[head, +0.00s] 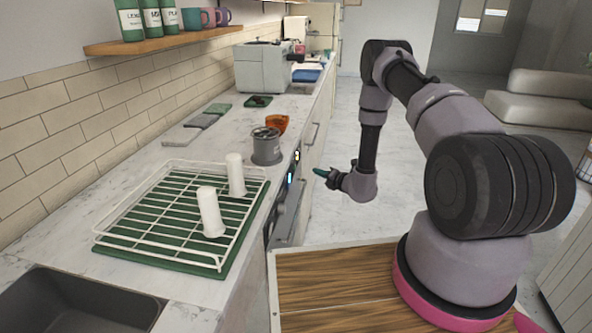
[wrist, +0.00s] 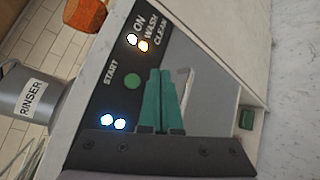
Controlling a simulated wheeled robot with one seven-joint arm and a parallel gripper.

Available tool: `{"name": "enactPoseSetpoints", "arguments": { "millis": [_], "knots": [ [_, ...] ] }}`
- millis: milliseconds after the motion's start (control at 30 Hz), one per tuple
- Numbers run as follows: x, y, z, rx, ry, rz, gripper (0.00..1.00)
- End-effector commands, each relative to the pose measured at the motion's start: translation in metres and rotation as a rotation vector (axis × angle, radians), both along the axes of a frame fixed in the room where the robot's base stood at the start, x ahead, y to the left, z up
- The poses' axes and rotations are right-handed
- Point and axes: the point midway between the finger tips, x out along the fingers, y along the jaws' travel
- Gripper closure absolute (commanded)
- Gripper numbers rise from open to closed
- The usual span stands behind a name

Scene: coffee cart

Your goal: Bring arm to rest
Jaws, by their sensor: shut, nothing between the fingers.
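My gripper (head: 321,173) is at the end of my bent arm, beyond the front edge of the counter at the level of the appliance panel. Its green fingers also show in the wrist view (wrist: 161,98), pressed together with nothing between them. In the wrist view they overlap a dark control panel (wrist: 118,75) marked START, ON, WASH and CLEAN, with a green button and lit lamps. I cannot tell whether the fingertips touch the panel.
A grey rinser (head: 266,147) and an orange item (head: 277,123) stand on the counter. A white rack (head: 150,208) with two white cylinders sits on a green mat near the sink (head: 80,305). A coffee machine (head: 262,68) stands farther back. The floor (head: 345,225) beside the counter is clear.

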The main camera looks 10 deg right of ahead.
Motion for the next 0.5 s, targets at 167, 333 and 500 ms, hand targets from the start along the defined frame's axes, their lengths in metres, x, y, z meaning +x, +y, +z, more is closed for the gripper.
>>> {"name": "enactPoseSetpoints", "arguments": {
  "millis": [167,333,500],
  "knots": [
    [0.000,0.000,0.000,0.000,0.000,0.000,1.00],
    [0.006,0.010,0.026,-0.019,-0.034,0.055,1.00],
    [0.010,0.044,0.115,-0.106,-0.158,0.265,1.00]
  ]
}}
